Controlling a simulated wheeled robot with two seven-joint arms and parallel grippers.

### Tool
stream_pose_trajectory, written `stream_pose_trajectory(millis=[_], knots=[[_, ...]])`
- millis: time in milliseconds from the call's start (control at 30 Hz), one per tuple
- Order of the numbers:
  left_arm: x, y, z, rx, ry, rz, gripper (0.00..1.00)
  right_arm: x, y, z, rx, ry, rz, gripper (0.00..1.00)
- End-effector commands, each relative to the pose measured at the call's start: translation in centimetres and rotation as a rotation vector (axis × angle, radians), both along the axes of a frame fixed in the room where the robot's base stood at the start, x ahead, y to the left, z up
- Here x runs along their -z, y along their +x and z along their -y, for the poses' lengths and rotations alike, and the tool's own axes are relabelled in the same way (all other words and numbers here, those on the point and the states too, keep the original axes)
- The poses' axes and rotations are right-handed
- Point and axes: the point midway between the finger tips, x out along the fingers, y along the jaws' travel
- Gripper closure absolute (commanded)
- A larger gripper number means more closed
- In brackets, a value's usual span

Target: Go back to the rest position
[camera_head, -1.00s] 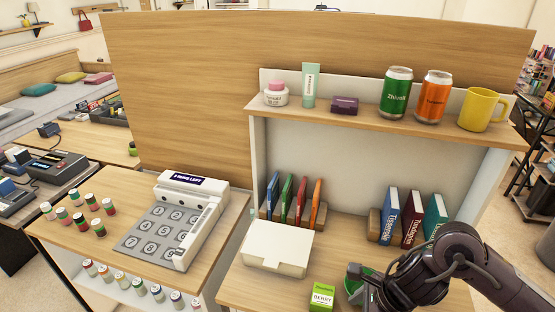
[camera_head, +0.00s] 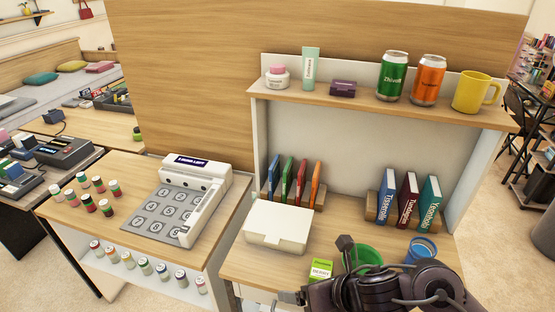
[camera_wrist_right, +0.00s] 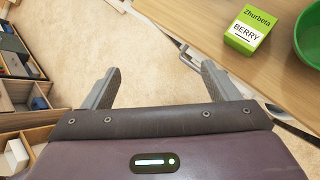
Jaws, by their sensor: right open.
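My right arm comes in at the bottom right of the head view, with the right gripper (camera_head: 290,298) low at the desk's front edge. In the right wrist view the two fingers of the right gripper (camera_wrist_right: 161,78) are wide apart with nothing between them. They are over the floor beside the desk (camera_wrist_right: 185,15). The small green berry box (camera_head: 320,269) stands on the desk close by, and it also shows in the right wrist view (camera_wrist_right: 250,27). My left gripper is in neither view.
A green bowl (camera_head: 368,256) and a blue cup (camera_head: 422,250) stand behind my right arm. A white lidded box (camera_head: 278,227) is left of them. A shelf (camera_head: 400,109) with cans and a mug is above. Open floor (camera_wrist_right: 145,45) lies under the gripper.

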Motion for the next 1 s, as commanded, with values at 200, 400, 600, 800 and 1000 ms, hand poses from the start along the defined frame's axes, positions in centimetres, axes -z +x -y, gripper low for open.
stream_pose_trajectory(millis=[200,400,600,800,1000], knots=[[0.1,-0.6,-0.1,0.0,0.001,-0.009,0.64,-2.0,1.0,0.1,0.822,0.495,-0.291,0.19],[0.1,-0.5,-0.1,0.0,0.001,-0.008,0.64,-0.7,-0.9,5.8,1.649,0.907,-0.609,0.19],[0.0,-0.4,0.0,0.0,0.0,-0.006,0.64,1.6,-5.0,10.1,2.251,1.142,-0.795,0.19],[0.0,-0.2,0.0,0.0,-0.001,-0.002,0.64,3.6,-10.0,13.1,-2.684,-1.251,0.857,0.19],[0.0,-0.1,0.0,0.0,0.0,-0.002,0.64,8.9,-9.0,13.1,-2.671,-1.203,0.835,0.19]])
